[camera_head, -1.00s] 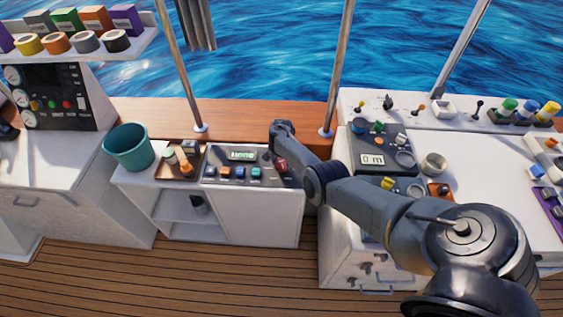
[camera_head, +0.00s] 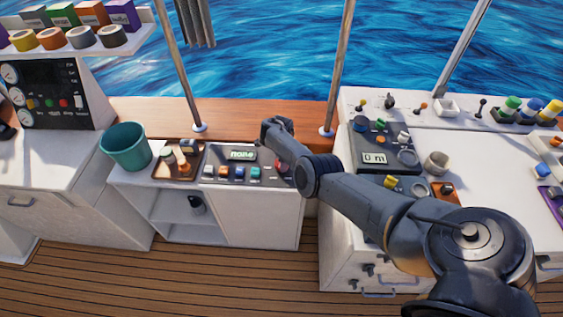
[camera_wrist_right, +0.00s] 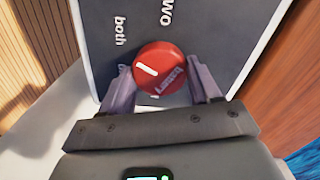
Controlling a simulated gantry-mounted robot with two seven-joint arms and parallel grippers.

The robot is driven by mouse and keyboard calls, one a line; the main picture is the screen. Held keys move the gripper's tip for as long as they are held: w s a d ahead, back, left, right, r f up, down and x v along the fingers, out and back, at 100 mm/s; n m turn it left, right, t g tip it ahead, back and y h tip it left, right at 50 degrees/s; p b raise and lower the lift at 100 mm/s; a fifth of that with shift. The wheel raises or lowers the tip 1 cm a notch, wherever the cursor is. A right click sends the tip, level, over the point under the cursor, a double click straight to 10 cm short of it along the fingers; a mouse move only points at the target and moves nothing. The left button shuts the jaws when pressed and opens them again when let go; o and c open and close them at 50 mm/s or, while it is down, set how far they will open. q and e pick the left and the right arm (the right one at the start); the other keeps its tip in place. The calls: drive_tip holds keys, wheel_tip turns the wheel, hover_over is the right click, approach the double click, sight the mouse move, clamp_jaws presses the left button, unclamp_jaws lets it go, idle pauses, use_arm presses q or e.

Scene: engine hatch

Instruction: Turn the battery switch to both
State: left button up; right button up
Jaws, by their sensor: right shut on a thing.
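The battery switch is a round red knob (camera_wrist_right: 158,72) on a dark panel, seen in the right wrist view. Its white mark lies on the knob's left side, roughly on the side of the label "both" (camera_wrist_right: 120,30); the label "two" (camera_wrist_right: 166,14) is above. My right gripper (camera_wrist_right: 162,82) is shut on the knob, one finger at each side. The panel's display (camera_head: 242,155) seems to read "none". My left gripper is not in view.
Several small coloured switches line the panel's front. A wooden tray (camera_head: 160,176) and a teal bucket (camera_head: 125,148) stand to its left. A metal post (camera_head: 338,75) rises behind my right arm. The right console (camera_head: 465,160) holds more controls.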

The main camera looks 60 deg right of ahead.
drive_tip(key=shift+m, duration=0.4)
drive_tip(key=o, duration=1.1)
drive_tip(key=shift+c, duration=0.2)
drive_tip(key=shift+r, duration=0.1)
drive_tip(key=shift+r, duration=0.35)
wheel_tip(320, 180, up, 10)
drive_tip(key=p, duration=0.5)
